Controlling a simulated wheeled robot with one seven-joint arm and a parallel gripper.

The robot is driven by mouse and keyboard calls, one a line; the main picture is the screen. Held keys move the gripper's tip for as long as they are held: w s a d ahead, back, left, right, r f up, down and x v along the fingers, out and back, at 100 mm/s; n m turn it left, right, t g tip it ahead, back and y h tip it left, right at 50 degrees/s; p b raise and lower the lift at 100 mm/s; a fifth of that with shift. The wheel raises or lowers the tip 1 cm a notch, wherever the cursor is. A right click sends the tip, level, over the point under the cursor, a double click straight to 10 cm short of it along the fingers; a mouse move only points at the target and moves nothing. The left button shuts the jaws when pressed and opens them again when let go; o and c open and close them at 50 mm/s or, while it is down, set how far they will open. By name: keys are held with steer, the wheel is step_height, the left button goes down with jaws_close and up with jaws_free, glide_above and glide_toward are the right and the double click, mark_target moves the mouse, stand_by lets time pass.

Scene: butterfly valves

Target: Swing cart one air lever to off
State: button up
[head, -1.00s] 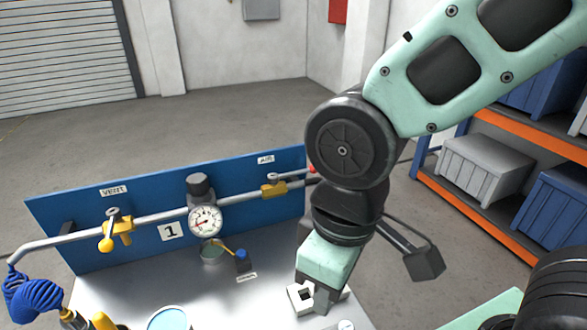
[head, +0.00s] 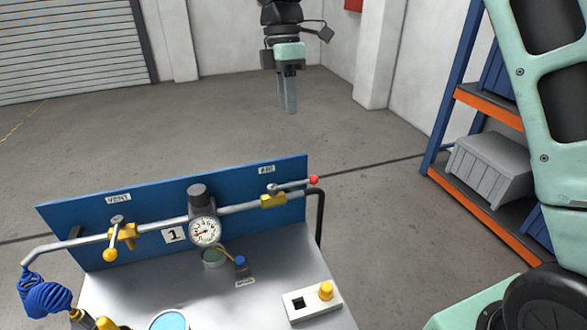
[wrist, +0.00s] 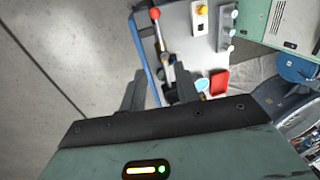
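Cart one (head: 190,290), marked "1", has a blue back panel with a pipe running along it. Under the AIR label (head: 266,169), the air lever (head: 292,185) with a red ball end lies roughly along the pipe, ball to the right, above a yellow valve body (head: 273,201). My gripper (head: 289,108) hangs high in the air beyond the panel in the head view, apart from the lever. In the wrist view my gripper's (wrist: 158,88) two fingers stand apart with nothing held; the red ball (wrist: 155,13) shows at the top.
The vent lever (head: 111,245) with a yellow ball points toward the front. A gauge (head: 205,230) sits mid-pipe. A white box (head: 312,302) with a yellow button stands at the cart's right. Shelves (head: 490,175) with bins stand right.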

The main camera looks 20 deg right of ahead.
mark_target(293, 185)
steer(key=s+f+p, duration=0.1)
steer(key=f, duration=0.4)
steer(key=s+f+p, duration=0.1)
steer(key=f, duration=0.5)
steer(key=s+f+p, duration=0.1)
steer(key=f, duration=0.4)
steer(key=shift+s+f, duration=0.2)
steer(key=shift+f, duration=0.2)
jaws_close()
